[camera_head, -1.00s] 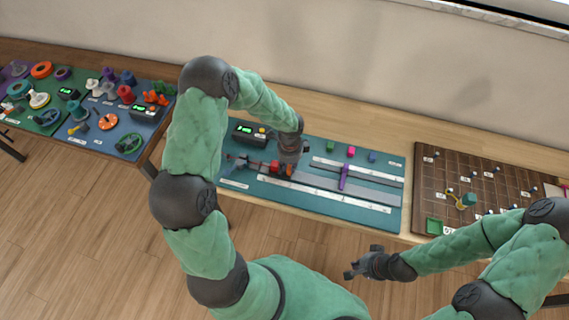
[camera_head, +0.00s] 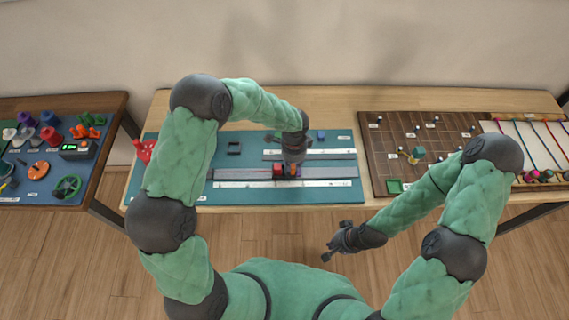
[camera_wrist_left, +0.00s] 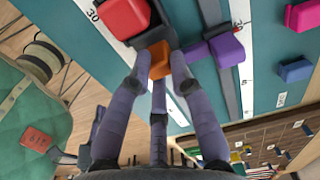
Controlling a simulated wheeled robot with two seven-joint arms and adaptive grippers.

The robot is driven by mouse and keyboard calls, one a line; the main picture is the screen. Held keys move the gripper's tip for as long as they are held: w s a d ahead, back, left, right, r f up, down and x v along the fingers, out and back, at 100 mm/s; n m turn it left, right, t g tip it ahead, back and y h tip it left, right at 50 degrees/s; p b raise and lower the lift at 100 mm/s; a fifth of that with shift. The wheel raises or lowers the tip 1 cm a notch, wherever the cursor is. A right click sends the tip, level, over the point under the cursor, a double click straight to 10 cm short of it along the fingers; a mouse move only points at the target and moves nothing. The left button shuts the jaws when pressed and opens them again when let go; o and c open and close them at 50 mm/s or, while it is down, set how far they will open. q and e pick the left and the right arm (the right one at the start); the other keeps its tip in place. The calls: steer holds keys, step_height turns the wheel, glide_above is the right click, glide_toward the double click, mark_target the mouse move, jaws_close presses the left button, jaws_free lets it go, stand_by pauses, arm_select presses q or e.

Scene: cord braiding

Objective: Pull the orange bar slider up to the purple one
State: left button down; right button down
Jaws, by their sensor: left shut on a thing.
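The orange bar slider (camera_wrist_left: 159,60) sits between the fingers of my left gripper (camera_head: 292,172), which is shut on it. A red block (camera_wrist_left: 123,17) sits beside the orange piece; it also shows in the head view (camera_head: 279,170). The purple slider (camera_wrist_left: 226,50) stands on the rail just right of the gripper, very close to the orange piece. A finger covers the gap, so I cannot tell whether they touch. My right gripper (camera_head: 335,248) hangs open and empty in front of the table.
The teal board (camera_head: 235,195) carries long rails and white scales. A pink block (camera_wrist_left: 303,15) and a blue block (camera_wrist_left: 295,70) sit beyond the purple slider. A brown pegboard (camera_head: 377,150) lies to the right, and another table with coloured parts (camera_head: 40,168) stands left.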

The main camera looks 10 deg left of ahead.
arm_select(q)
steer(key=shift+s+d+f, duration=0.2)
steer(key=shift+s, duration=0.05)
steer(key=c, duration=1.3)
jaws_free()
steer(key=shift+r, duration=0.1)
steer(key=shift+w, duration=0.1)
steer(key=shift+r, duration=0.3)
step_height(320, 180, up, 11)
steer(key=shift+r, duration=0.2)
